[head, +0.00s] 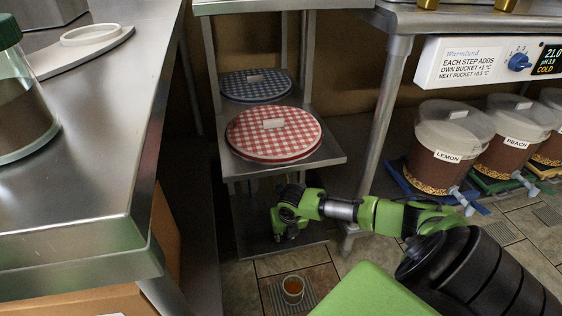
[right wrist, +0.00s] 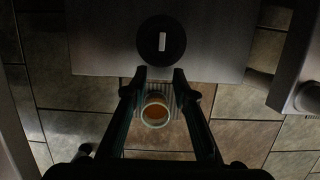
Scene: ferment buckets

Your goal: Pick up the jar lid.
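A glass jar (head: 22,108) with dark contents stands on the steel counter at the left edge of the head view, partly cut off. A green lid (head: 8,32) sits on top of it. In the right wrist view a dark round lid-like disc (right wrist: 150,52) with a pale bar on it lies on a steel shelf, just beyond my fingertips; I cannot tell whether it is the jar lid. My right gripper (right wrist: 160,76) is open, with nothing between its fingers. In the head view my right gripper (head: 284,237) hangs over the low shelf. My left gripper is out of view.
Red (head: 273,134) and blue (head: 256,85) checked round lids lie on shelves above the low shelf (head: 252,239). A cup of amber liquid (head: 293,288) stands on a floor grate. Labelled buckets (head: 447,146) stand at right, under a control panel (head: 485,62).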

